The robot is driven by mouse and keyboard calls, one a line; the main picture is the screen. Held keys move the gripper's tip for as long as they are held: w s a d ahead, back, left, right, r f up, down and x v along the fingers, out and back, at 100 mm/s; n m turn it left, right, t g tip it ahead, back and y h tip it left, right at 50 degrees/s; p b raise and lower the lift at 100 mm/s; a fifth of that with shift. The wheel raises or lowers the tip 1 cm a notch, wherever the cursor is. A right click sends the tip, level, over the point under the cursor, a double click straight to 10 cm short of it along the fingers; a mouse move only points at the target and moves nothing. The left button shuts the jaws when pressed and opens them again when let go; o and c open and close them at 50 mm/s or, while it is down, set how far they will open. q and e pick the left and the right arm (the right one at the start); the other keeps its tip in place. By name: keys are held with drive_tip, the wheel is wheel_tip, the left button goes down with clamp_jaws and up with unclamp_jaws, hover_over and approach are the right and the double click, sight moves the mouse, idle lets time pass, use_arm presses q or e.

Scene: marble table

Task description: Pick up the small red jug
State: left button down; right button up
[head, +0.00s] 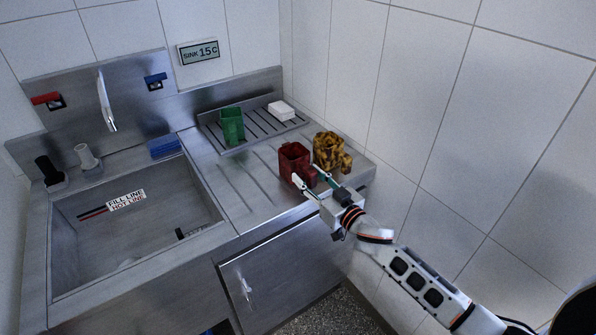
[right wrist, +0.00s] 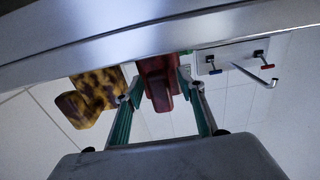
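The small red jug (head: 294,164) stands upright on the steel drainboard, near its front right part. My right gripper (head: 308,180) reaches in from the lower right, just in front of the jug, with its fingers apart. In the right wrist view, which looks upside down, the red jug (right wrist: 157,82) lies between the two green-sided fingertips (right wrist: 160,88). A gap shows on the left side; the right finger looks very close to the jug, and I cannot tell if it touches. My left gripper is not in view.
A brown-and-yellow mottled jug (head: 328,150) stands close to the right of the red one. A green cup (head: 232,126) and a white block (head: 281,111) are on the rack behind. The sink basin (head: 140,240) opens at left; a tiled wall (head: 420,120) bounds the right.

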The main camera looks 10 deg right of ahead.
clamp_jaws()
